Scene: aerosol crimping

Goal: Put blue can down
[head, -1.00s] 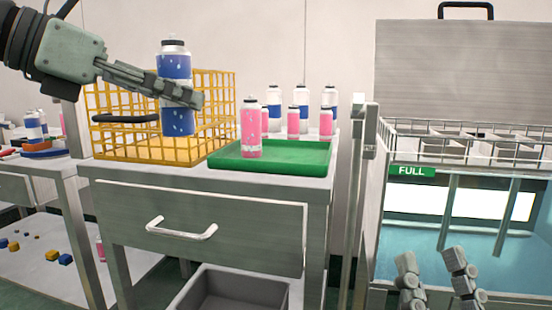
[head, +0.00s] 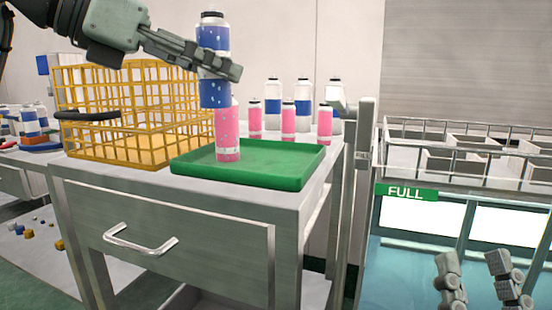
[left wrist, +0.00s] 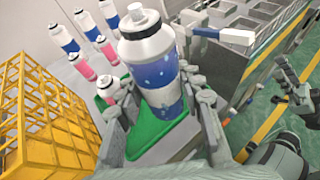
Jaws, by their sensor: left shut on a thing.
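The blue can (head: 213,92), white with blue bands and a dark cap, is upright in my left gripper (head: 230,70). The left wrist view also shows the blue can (left wrist: 158,75), with the fingers closed around its sides. In the head view it overlaps the upper part of a pink can (head: 228,145) standing on the green tray (head: 280,172). It appears above the tray; the exact gap is unclear. My right gripper (head: 482,280) is at the lower right, with fingers apart and nothing between them.
A yellow wire basket (head: 90,105) stands left of the tray. Several blue and pink cans (head: 303,100) stand behind the tray. A metal post (head: 362,170) and a wire-railed rack with a green FULL sign (head: 406,193) are to the right. The tray's right part is clear.

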